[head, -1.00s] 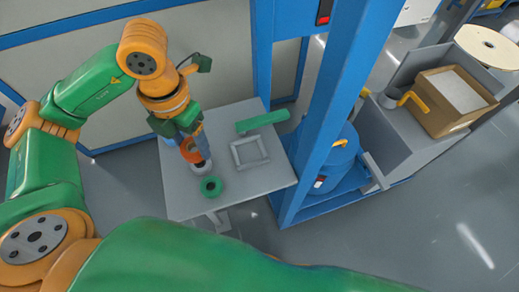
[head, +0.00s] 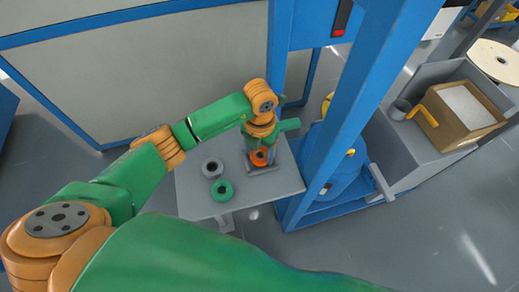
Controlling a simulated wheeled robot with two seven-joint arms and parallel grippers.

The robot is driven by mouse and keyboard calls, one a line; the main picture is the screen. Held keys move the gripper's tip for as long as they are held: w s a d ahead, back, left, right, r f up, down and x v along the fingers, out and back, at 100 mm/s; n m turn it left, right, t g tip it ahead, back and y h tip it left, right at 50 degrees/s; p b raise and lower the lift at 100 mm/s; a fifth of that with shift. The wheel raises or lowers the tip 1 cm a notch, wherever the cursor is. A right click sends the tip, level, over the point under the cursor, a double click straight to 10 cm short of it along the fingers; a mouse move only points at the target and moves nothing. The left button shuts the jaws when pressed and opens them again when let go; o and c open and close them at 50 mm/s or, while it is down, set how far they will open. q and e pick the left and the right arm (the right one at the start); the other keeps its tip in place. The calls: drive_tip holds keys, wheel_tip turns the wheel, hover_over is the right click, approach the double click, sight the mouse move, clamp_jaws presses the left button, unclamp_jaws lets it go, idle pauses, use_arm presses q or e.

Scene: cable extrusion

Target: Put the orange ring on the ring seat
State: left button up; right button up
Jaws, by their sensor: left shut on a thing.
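The orange ring (head: 259,158) is held in my left gripper (head: 258,148), which is shut on it and points down. Gripper and ring are over the square grey frame (head: 252,172) on the table, which I take for the ring seat. The gripper and ring hide most of this frame. I cannot tell whether the ring touches it or is held just above. My right gripper is not in view.
A blue post (head: 345,120) stands close on the right.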

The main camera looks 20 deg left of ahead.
use_arm(q)
drive_tip(key=shift+f, duration=0.2)
drive_tip(key=o, duration=1.1)
drive_tip(key=shift+r, duration=0.1)
drive_tip(key=shift+c, duration=0.2)
drive_tip(key=shift+r, duration=0.3)
wheel_tip(320, 180, up, 12)
drive_tip(key=shift+b, duration=0.35)
drive_tip(key=shift+f, duration=0.15)
